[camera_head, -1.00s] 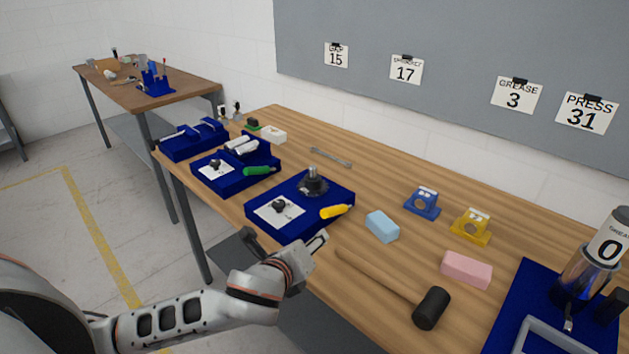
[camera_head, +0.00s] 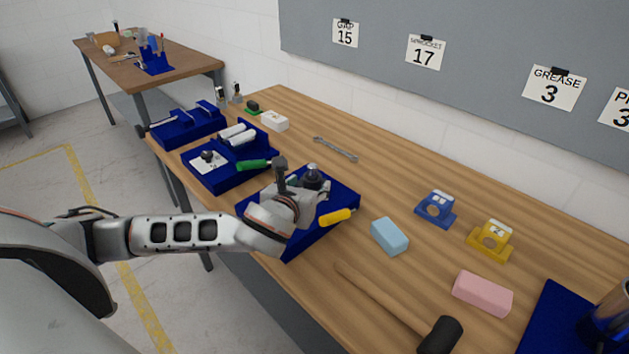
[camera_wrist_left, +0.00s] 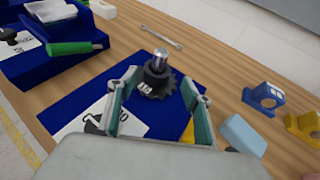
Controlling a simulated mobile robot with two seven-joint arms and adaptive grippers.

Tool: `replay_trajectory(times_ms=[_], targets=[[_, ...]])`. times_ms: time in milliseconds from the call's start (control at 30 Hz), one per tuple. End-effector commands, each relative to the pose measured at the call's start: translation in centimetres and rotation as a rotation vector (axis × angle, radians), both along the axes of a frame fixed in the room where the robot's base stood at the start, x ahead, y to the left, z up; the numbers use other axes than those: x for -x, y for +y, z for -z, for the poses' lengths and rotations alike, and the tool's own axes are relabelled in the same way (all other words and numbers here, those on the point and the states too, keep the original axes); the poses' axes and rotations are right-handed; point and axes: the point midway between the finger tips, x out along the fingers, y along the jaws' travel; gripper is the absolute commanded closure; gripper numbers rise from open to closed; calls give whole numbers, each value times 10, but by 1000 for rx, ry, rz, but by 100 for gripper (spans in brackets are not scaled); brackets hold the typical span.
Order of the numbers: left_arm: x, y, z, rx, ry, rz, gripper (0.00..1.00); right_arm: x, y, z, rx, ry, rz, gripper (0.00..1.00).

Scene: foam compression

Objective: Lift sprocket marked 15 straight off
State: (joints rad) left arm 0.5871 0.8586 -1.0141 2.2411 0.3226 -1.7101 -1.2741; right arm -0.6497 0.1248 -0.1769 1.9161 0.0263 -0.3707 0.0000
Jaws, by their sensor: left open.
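A dark toothed sprocket (camera_wrist_left: 157,84) sits on a silver-tipped post on a blue tray (camera_wrist_left: 75,100); its small white marking is too small to read surely. In the head view the sprocket (camera_head: 312,178) is partly hidden by my left gripper (camera_head: 305,190). In the wrist view my left gripper (camera_wrist_left: 160,100) is open and empty, its two green-lined fingers on either side of the sprocket's near side, apart from it. A white card (camera_wrist_left: 103,118) with a dark knob lies on the tray between the gripper and its left edge. My right gripper is not in view.
A yellow-handled tool (camera_head: 336,216) lies at the tray's right side. A light blue block (camera_head: 389,236), a blue bracket (camera_head: 435,208) and a yellow bracket (camera_head: 491,240) stand to the right. A second blue tray (camera_head: 215,182) with a green-handled tool (camera_head: 252,165) is at left. A wrench (camera_head: 335,148) lies behind.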

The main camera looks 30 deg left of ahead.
Motion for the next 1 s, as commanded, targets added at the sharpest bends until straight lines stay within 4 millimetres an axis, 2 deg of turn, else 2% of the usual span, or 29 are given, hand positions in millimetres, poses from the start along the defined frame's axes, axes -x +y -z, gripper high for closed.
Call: replay_trajectory(times_ms=[433,767,800,967,1000], targets=[[-50,15,17,-1,-1,-2,50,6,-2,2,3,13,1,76],[-58,16,21,1,0,1,50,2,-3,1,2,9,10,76],[-58,16,22,1,0,1,56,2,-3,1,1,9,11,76],[-57,16,22,1,0,1,97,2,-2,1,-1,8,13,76],[-57,16,21,1,0,1,100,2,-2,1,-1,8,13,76]])
